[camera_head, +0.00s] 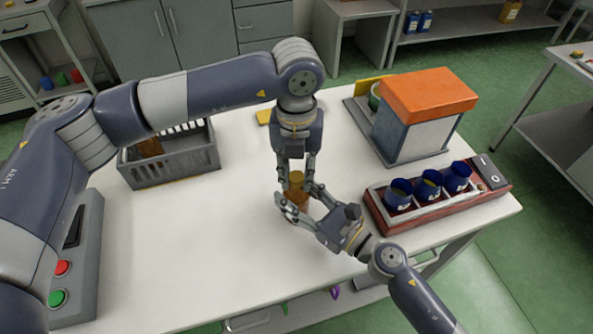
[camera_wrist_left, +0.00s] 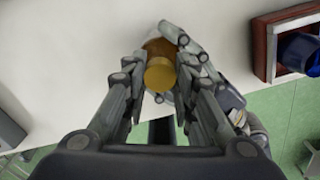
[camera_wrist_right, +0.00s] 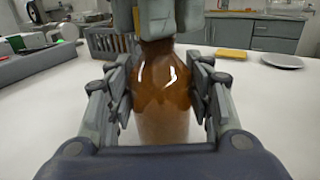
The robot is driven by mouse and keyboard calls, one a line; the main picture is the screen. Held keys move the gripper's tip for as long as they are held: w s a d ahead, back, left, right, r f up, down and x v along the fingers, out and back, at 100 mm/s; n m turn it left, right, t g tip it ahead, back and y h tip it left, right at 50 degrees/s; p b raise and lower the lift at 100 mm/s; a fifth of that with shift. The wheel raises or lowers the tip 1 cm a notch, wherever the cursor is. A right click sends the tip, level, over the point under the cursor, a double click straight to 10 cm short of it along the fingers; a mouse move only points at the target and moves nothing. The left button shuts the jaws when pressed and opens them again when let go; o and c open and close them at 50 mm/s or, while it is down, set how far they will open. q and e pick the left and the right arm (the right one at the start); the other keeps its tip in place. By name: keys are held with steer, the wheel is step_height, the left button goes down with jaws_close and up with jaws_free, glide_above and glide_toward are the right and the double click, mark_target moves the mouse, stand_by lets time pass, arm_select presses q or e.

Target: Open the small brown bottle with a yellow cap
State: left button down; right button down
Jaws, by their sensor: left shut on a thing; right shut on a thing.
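The small brown bottle (camera_wrist_right: 162,95) stands upright between the fingers of my right gripper (camera_head: 296,203), which is shut on its body from the side. In the right wrist view it fills the middle, with its top hidden behind my left fingers. The yellow cap (camera_wrist_left: 159,74) shows in the left wrist view, on top of the bottle. My left gripper (camera_head: 296,174) points down from above, its fingers shut on the cap. In the head view the cap (camera_head: 296,177) shows between the left fingertips. I cannot tell whether the cap is loose.
A grey crate (camera_head: 170,160) stands to the left on the white table (camera_head: 225,240). At the right are a red tray (camera_head: 440,209) with blue cups and an orange-topped box (camera_head: 428,95). A button panel (camera_head: 75,262) lies at the left. The front middle is clear.

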mark_target(296, 176)
arm_select(q)
steer(key=shift+r, duration=0.2)
stand_by(0.5)
steer(key=shift+r, duration=0.9)
steer(key=shift+r, duration=2)
arm_select(e)
steer(key=c, duration=0.7)
jaws_free()
